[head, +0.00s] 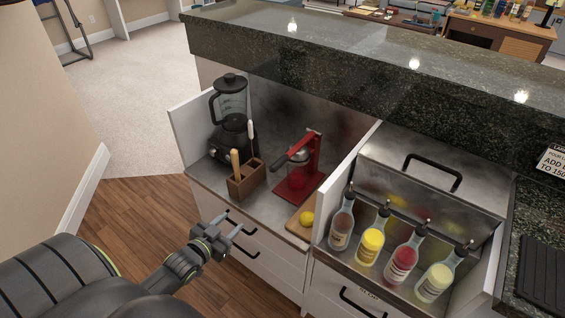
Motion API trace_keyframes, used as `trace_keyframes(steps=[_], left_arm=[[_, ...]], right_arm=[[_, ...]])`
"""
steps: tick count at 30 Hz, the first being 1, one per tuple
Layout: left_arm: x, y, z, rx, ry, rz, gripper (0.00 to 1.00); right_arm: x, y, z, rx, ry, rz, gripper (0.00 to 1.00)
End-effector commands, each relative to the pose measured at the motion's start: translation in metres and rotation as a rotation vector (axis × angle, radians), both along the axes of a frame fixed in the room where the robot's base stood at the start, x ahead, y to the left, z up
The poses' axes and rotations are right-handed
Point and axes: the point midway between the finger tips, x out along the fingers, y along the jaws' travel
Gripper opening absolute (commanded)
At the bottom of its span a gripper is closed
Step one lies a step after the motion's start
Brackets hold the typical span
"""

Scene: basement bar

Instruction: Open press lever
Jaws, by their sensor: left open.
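A red citrus press (300,172) stands on the steel counter inside the left bay, near the right partition. Its lever (284,160) reaches down to the left from the top of the press and ends in a dark grip. A silvery cup part sits under the press head. My left gripper (237,231) is open and empty in front of the drawers, lower and to the left of the press, apart from it. My right gripper does not show.
A black blender (231,120) and a wooden utensil box (246,179) stand left of the press. A lemon (307,218) lies on a board at the front. Several bottles (371,234) stand right of the white partition (342,186). The granite ledge (350,62) runs behind.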

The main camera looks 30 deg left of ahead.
Motion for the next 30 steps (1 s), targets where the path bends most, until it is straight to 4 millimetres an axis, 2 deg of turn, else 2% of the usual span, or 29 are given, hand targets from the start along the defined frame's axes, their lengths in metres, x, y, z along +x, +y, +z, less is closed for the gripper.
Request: trace_keyframes(steps=[1, 3, 6, 9, 14, 21, 30], left_arm=[[0.008, -0.006, 0.028, 0.004, -0.066, -0.035, 0.43], [0.014, -0.015, 0.058, 0.003, -0.137, -0.073, 0.43], [0.019, -0.024, 0.088, 0.001, -0.204, -0.111, 0.43], [0.021, -0.029, 0.103, -0.001, -0.237, -0.132, 0.43], [0.032, -0.032, 0.105, -0.002, -0.247, -0.136, 0.43], [0.068, -0.034, 0.101, -0.002, -0.247, -0.136, 0.43], [0.115, -0.038, 0.102, -0.003, -0.247, -0.134, 0.43]], right_arm=[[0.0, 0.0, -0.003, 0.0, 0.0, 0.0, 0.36], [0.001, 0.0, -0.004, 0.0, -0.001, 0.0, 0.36], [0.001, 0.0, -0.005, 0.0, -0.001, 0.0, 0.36], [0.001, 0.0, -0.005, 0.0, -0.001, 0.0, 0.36], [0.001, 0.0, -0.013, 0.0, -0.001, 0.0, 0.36], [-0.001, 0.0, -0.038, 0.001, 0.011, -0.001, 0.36], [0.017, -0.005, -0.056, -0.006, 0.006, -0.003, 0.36]])
